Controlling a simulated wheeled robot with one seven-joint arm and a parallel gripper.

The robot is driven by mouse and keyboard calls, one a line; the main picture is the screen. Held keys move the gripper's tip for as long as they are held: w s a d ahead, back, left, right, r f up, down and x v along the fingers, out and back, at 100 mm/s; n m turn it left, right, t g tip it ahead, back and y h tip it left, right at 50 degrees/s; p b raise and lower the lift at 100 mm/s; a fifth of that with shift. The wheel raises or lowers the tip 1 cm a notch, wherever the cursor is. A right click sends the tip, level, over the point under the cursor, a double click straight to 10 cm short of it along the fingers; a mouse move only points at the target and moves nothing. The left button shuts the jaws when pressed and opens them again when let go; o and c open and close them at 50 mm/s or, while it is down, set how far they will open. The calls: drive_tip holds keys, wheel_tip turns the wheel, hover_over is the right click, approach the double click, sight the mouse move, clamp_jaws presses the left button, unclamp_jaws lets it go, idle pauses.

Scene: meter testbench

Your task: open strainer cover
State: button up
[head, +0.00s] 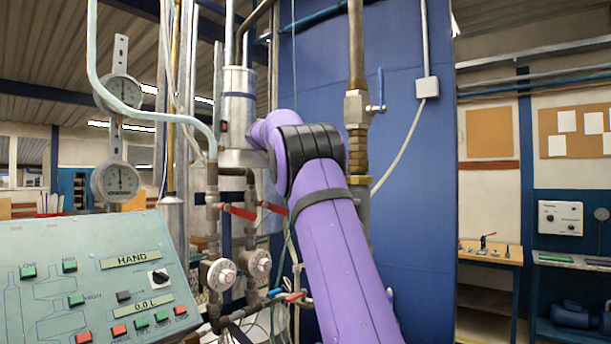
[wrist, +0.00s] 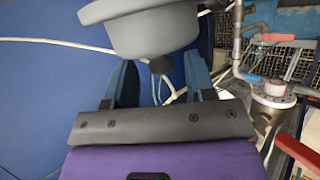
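A grey rounded body (wrist: 150,30) with a wide rim fills the top of the wrist view. A small dark knob (wrist: 162,64) sticks out of its near side. It looks like the strainer cover, but I cannot be sure. My gripper (wrist: 160,70) is open, with one blue-grey finger on each side of the knob. Both fingers appear apart from the knob, and nothing is held. I cannot tell how deep the knob sits between them. In the head view, my purple arm hides the gripper and this body.
A metal cylinder (head: 238,110) and vertical pipes stand left of my arm. Red-handled valves (head: 238,211) and two round meters (head: 222,275) sit below. A control panel (head: 100,285) is at front left. A brass-fitted pipe (head: 356,110) runs close behind my arm, before a blue tank (head: 420,180).

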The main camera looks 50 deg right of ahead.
drive_tip(key=shift+r, duration=0.1)
drive_tip(key=v, duration=1)
drive_tip(key=shift+a, duration=0.3)
drive_tip(key=shift+w+r, duration=0.1)
drive_tip(key=shift+w, duration=0.05)
drive_tip(key=shift+c, duration=0.2)
